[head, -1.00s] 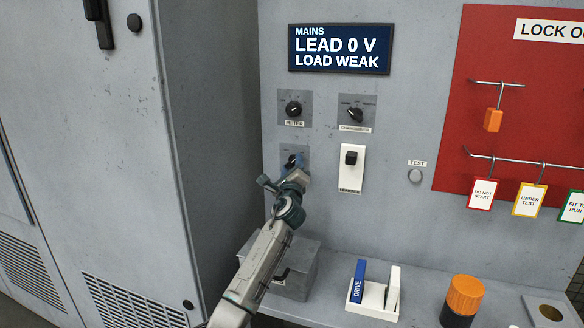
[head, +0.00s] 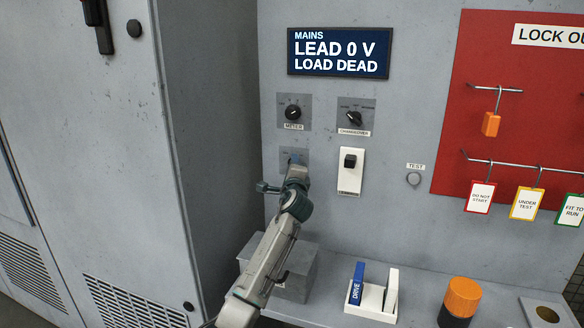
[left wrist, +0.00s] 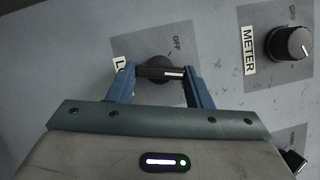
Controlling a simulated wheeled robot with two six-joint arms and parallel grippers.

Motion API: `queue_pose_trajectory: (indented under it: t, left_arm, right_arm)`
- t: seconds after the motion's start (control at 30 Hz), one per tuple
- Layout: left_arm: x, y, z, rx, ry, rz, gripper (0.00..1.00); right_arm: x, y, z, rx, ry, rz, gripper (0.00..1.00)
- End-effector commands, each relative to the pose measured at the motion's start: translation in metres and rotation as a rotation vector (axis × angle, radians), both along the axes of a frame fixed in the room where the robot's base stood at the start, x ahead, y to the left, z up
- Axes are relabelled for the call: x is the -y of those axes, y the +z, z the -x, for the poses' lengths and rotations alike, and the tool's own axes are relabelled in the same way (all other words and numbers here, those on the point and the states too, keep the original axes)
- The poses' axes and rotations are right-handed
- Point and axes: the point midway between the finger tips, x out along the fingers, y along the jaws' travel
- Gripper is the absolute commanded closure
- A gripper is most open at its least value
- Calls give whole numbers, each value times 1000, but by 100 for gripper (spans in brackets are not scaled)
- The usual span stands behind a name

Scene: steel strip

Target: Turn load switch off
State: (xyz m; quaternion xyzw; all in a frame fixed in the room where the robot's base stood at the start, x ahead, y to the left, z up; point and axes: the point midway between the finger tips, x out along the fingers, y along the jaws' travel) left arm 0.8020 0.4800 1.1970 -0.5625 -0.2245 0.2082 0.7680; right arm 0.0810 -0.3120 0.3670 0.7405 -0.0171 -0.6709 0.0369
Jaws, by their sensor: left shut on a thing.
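The load switch is a black knob (left wrist: 160,72) on a grey plate (left wrist: 128,46), with a partly hidden label starting with "L" and an OFF mark. My left gripper (left wrist: 160,82) has its blue fingers on either side of the knob, shut on it. The knob's white line points right in the left wrist view; OFF is above and to the right of the knob. In the head view my left gripper (head: 293,162) covers the knob and most of its plate (head: 286,154). The display (head: 338,50) reads MAINS, LEAD 0 V, LOAD DEAD. My right gripper is out of view.
The METER knob (head: 293,113) is just above, and the CHANGEOVER knob (head: 354,118) and a white switch (head: 350,170) are to the right. A grey box (head: 300,270), DRIVE holder (head: 375,298) and orange-black cylinder (head: 460,300) stand on the shelf. A cabinet (head: 190,120) rises at left.

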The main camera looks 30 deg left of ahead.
Motion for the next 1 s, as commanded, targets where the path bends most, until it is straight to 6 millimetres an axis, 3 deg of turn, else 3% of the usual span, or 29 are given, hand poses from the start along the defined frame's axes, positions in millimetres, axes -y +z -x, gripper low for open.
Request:
queue_pose_trajectory:
  t: [1.0]
  left_arm:
    - [-1,7,1,209,2,892,77]
  right_arm:
    - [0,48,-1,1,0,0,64]
